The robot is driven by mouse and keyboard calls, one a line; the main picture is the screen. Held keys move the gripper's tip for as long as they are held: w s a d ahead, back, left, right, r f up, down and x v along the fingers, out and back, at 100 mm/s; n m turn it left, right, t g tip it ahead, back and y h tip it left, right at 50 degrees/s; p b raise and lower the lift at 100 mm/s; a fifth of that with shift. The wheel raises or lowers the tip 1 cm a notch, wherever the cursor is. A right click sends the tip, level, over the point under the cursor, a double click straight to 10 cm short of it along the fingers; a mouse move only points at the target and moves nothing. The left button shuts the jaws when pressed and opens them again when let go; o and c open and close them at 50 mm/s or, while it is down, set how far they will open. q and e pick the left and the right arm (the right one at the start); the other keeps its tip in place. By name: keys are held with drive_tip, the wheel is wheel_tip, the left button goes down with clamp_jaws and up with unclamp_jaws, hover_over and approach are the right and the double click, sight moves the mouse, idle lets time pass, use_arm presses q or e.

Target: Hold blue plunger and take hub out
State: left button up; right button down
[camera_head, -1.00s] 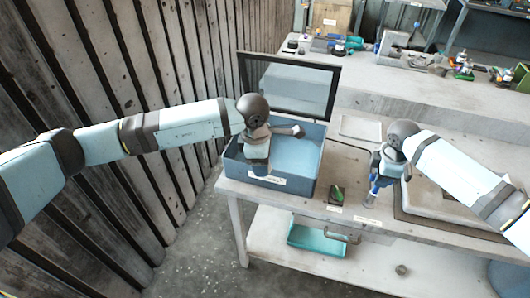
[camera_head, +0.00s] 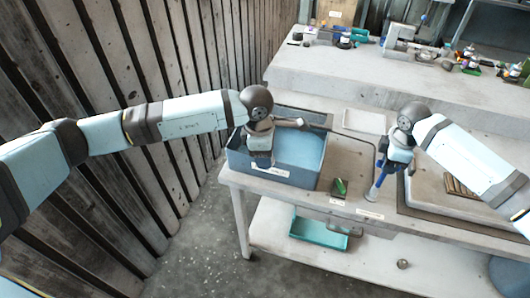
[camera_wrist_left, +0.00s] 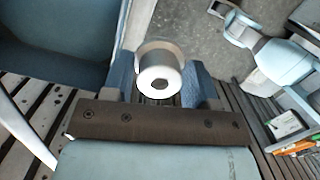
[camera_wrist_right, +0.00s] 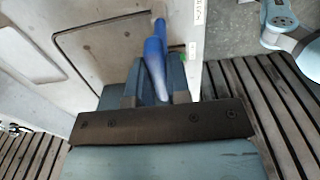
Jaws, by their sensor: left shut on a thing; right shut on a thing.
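My left gripper (camera_head: 260,162) is over the front left part of the blue box (camera_head: 322,172). In the left wrist view its fingers are shut on a white round hub (camera_wrist_left: 160,76) with a dark hole in its middle. I cannot make out the hub in the head view. My right gripper (camera_head: 390,165) is above the table, right of the box. It is shut on the blue plunger (camera_head: 376,190), which points down at a slant. The plunger's blue shaft (camera_wrist_right: 155,62) also shows between the fingers in the right wrist view.
A small green item (camera_head: 340,187) lies on the table between box and plunger. A teal tray (camera_head: 318,234) sits on the lower shelf. A grey slab (camera_head: 430,188) lies to the right. A wooden fence (camera_head: 110,80) borders the left side.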

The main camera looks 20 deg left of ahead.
drive_tip(key=shift+r, duration=0.55)
drive_tip(key=c, duration=1)
unclamp_jaws()
wheel_tip(320, 180, up, 12)
